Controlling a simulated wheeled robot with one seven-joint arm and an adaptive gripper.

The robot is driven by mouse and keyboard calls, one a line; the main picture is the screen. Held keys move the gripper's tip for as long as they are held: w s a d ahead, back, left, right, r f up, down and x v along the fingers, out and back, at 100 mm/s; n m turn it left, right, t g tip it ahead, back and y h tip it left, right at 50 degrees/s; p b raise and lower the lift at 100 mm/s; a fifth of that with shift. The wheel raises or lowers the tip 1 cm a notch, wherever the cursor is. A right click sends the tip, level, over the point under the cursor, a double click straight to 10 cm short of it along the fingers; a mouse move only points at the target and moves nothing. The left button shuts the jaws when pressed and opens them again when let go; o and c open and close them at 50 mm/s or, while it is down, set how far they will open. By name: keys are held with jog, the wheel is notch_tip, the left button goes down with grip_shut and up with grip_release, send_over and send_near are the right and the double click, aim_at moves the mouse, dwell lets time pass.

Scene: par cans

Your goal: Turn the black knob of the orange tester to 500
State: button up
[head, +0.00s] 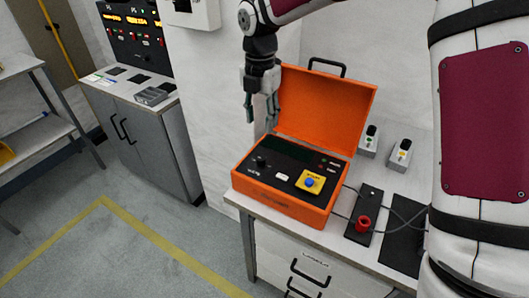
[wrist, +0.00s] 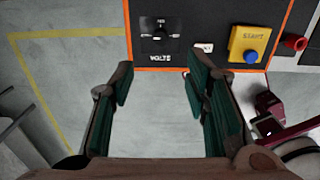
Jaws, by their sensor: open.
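The orange tester (head: 281,206) stands on the white bench with its lid open. Its black knob (head: 261,161) is on the left of the dark panel. In the wrist view the knob (wrist: 159,33) is at top centre, above the word VOLTS, with a pale mark on it; the scale figures are too small to read surely. A blue button (head: 309,182) sits on a yellow START plate right of the knob. My gripper (head: 262,116) is open and empty above the tester's back left, apart from the knob. In the wrist view its fingers (wrist: 158,88) are spread below the knob.
The raised orange lid (head: 325,110) stands close beside my gripper. A red knob (head: 362,224) on a black strip is right of the tester, with cables. Two small grey boxes (head: 400,152) stand behind. Floor left of the bench (head: 150,225) is clear.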

aim_at(261, 158)
notch_tip(261, 158, down, 13)
jog(key=shift+f, duration=0.2)
dwell(0.3)
grip_shut()
